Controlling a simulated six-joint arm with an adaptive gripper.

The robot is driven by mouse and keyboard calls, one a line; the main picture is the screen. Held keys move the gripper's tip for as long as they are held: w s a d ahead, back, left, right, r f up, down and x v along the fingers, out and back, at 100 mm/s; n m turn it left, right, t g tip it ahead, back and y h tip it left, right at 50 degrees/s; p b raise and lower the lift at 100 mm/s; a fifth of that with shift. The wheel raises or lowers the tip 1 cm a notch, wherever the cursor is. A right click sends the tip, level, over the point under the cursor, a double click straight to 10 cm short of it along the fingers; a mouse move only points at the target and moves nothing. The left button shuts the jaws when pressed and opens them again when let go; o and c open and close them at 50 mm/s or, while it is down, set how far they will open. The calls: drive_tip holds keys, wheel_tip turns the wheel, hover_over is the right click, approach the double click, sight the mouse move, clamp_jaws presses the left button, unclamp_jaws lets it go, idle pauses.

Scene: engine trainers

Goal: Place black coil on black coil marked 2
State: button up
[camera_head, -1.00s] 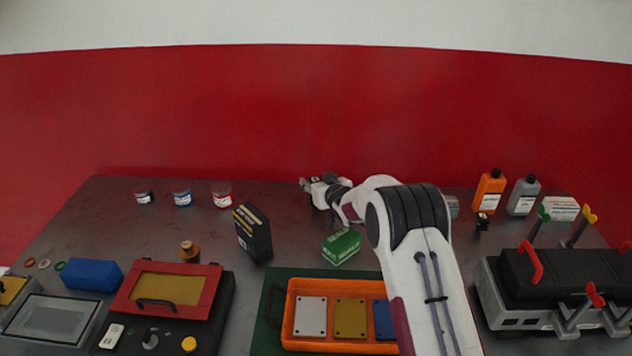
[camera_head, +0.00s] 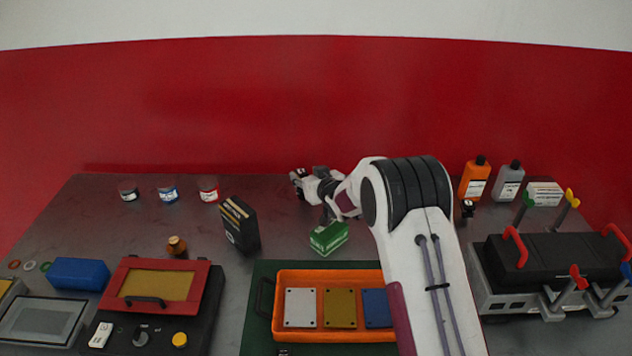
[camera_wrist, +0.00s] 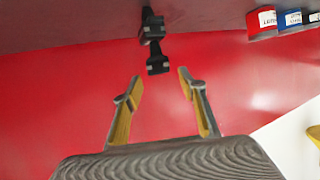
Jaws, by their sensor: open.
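In the wrist view, where the table is at the top and the wall below, two dark blocky parts in line, which look like black coils, stand ahead of my gripper (camera_wrist: 160,78). The upper black coil (camera_wrist: 151,30) is nearer the table. The other black coil (camera_wrist: 157,64) lies just beyond and between the fingertips. I cannot tell whether they touch, and no number is readable. The yellow-lined fingers are apart, with nothing visibly clamped. In the head view my gripper (camera_head: 299,181) is at the back of the table. A small black part (camera_head: 468,208) stands right of my arm.
Jars (camera_head: 168,194) stand at the back left. A black box (camera_head: 239,224) and a green box (camera_head: 328,238) are near my arm. An orange tray (camera_head: 325,275) is in front. Bottles (camera_head: 474,179) and an engine block (camera_head: 545,261) are at the right.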

drive_tip(key=v, duration=0.8)
drive_tip(key=shift+a, duration=0.1)
idle(0.7)
drive_tip(key=s+d+r+m+g+h, duration=0.2)
drive_tip(key=s+d+r+m+h, duration=0.15)
drive_tip(key=s+d+r, duration=1.15)
drive_tip(key=s+d+g+h, duration=0.1)
drive_tip(key=s+g, duration=0.1)
drive_tip(key=s, duration=1.6)
drive_tip(key=s+d+m+g, duration=0.1)
drive_tip(key=s+g, duration=0.1)
drive_tip(key=s, duration=1.6)
drive_tip(key=shift+s+d+r+g+h, duration=0.15)
drive_tip(key=shift+s+d+g+h, duration=0.15)
drive_tip(key=shift+d+g+h, duration=0.1)
